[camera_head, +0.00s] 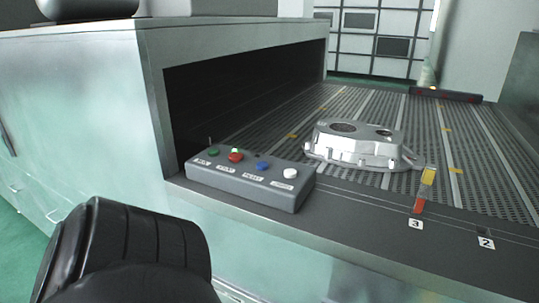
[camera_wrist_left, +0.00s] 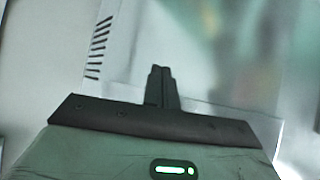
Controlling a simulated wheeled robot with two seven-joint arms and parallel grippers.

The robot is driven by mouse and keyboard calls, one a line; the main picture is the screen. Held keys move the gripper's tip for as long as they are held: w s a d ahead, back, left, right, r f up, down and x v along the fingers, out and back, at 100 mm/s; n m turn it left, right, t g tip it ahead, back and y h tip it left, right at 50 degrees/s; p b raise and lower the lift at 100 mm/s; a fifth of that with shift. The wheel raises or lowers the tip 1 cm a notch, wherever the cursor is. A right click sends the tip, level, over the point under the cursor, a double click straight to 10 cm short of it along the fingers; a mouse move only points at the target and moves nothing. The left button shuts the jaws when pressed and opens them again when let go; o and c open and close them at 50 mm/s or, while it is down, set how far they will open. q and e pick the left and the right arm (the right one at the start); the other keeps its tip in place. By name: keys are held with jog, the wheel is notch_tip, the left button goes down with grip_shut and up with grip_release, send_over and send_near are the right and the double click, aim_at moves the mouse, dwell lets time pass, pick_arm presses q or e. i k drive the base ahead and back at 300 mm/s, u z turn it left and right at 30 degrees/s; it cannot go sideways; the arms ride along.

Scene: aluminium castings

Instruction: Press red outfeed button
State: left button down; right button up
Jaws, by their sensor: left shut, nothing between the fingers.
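The red button (camera_head: 235,157) is on a grey control box (camera_head: 250,180) in the head view, between a green button (camera_head: 213,151) and a blue button (camera_head: 262,166). A white button (camera_head: 290,173) is at the box's right end. The labels are too small to read. My left gripper (camera_wrist_left: 160,70) shows in the left wrist view, shut and empty, with its fingers together in front of a blurred pale metal surface. The head view shows only a black part of my left arm at lower left, below the box; the fingers are hidden there. My right gripper is in neither view.
The box sits on the front ledge of a metal machine (camera_head: 80,110) with a dark tunnel opening. An aluminium casting (camera_head: 355,150) lies on the perforated conveyor (camera_head: 440,150) to the right of the box. A red and yellow marker (camera_head: 424,190) stands by the label 3.

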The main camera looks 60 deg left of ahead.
aim_at(236, 157)
jog(key=k, duration=0.95)
jog(key=u, duration=1.2)
jog(key=i, duration=0.2)
